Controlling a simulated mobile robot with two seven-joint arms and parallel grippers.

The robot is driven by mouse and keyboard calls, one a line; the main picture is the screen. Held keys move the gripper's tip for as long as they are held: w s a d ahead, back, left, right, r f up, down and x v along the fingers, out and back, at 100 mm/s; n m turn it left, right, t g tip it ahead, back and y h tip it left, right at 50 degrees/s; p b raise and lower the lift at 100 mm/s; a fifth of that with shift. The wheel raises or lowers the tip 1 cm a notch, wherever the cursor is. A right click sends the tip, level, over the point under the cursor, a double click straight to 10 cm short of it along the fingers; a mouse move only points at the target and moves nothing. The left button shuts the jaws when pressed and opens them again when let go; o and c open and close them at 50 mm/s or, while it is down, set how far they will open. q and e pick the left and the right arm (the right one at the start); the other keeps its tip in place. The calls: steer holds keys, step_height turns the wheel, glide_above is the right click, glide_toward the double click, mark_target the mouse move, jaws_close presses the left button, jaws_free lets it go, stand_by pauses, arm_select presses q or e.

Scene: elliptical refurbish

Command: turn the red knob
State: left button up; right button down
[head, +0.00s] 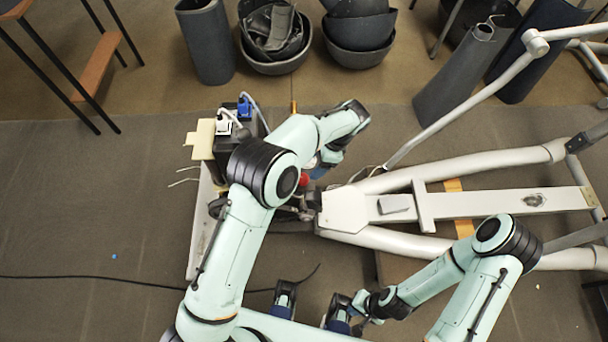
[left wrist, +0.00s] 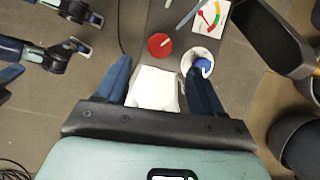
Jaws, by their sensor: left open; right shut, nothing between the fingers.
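The red knob (left wrist: 159,45) is a round red disc with a pale bar, on a dark panel in the left wrist view. In the head view a small part of the red knob (head: 304,180) shows beside my left arm. My left gripper (left wrist: 158,68) is open, its two blue fingers spread. The knob appears just beyond the gap between the fingertips, and I see no contact. In the head view my left gripper (head: 322,168) is largely hidden by its own wrist. My right gripper (head: 345,318) is shut and empty at the lower middle, away from the knob.
A white block (left wrist: 155,88) shows between my left fingers. A white round fitting with a blue knob (left wrist: 202,65) lies near the right finger. A coloured gauge (left wrist: 209,17) is beyond. The pale machine frame (head: 345,210) extends right. Dark bins (head: 205,45) stand at the back.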

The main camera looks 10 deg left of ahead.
arm_select(q)
steer(key=x, duration=0.8)
steer(key=shift+f, duration=0.3)
steer(key=c, duration=1)
steer(key=shift+n, duration=0.4)
steer(key=n, duration=0.1)
steer(key=n+g+h+p, duration=0.1)
steer(key=n, duration=0.1)
steer(key=shift+w+a+r+n+g, duration=0.1)
steer(key=shift+w+n+g, duration=0.05)
steer(key=shift+n+g, duration=0.15)
steer(key=shift+n+g+h+p, duration=0.4)
steer(key=shift+n+h+p, duration=0.3)
steer(key=shift+n, duration=1.2)
